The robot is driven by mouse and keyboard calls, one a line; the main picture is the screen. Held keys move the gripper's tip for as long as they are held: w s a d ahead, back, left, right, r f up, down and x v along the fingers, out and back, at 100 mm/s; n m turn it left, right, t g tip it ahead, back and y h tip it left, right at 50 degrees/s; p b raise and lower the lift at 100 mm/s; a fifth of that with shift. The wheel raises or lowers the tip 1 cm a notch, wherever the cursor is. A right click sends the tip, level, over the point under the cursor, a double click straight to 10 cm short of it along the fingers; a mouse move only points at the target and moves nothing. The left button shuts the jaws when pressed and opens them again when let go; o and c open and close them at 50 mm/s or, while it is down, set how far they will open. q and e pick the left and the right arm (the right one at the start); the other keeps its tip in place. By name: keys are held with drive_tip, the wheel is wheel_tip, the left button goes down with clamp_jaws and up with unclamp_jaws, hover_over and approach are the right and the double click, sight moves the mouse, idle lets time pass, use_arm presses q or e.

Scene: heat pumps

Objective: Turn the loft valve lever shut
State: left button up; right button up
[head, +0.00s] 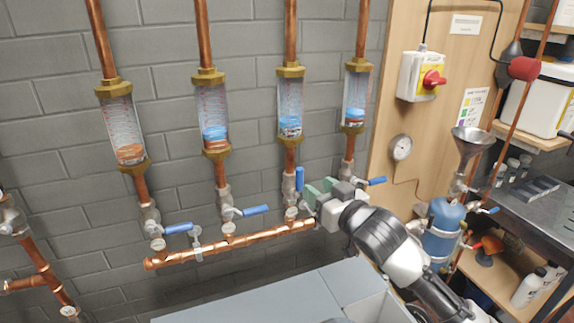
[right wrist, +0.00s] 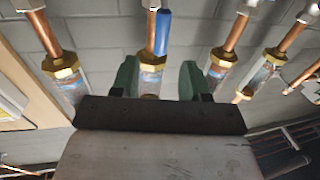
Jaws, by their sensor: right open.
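Four blue valve levers sit on the vertical pipes above the copper manifold (head: 235,243). I cannot read which one is marked loft. The third lever from the left (head: 299,180) stands upright, along its pipe. The first (head: 178,228), second (head: 256,210) and fourth (head: 376,181) point sideways to the right. My right gripper (head: 320,188) is open, its green fingers just right of the upright lever. In the right wrist view, a blue lever (right wrist: 162,32) shows in line with the gap between the open fingers (right wrist: 158,78); no contact is visible. My left gripper is not in view.
Glass flow gauges with brass ends (head: 290,103) stand above the valves. A grey box (head: 290,297) lies below the manifold.

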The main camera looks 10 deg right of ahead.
sight(302, 176)
drive_tip(key=x, duration=0.1)
drive_tip(key=p+x, duration=0.1)
drive_tip(key=x, duration=0.1)
drive_tip(key=shift+w+a+r, duration=0.15)
drive_tip(key=shift+a+r, duration=0.05)
drive_tip(key=shift+r, duration=0.2)
drive_tip(key=p+x, duration=0.1)
drive_tip(key=x, duration=0.2)
drive_tip(key=shift+w+a+f, duration=0.1)
drive_tip(key=shift+w+f, duration=0.1)
drive_tip(key=shift+p+x, duration=0.3)
drive_tip(key=shift+x, duration=0.75)
drive_tip(key=shift+w+f, duration=0.1)
drive_tip(key=shift+w, duration=0.1)
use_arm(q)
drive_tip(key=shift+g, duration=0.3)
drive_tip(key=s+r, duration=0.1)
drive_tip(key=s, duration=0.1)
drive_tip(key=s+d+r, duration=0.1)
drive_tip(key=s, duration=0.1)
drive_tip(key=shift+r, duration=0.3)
use_arm(e)
clamp_jaws()
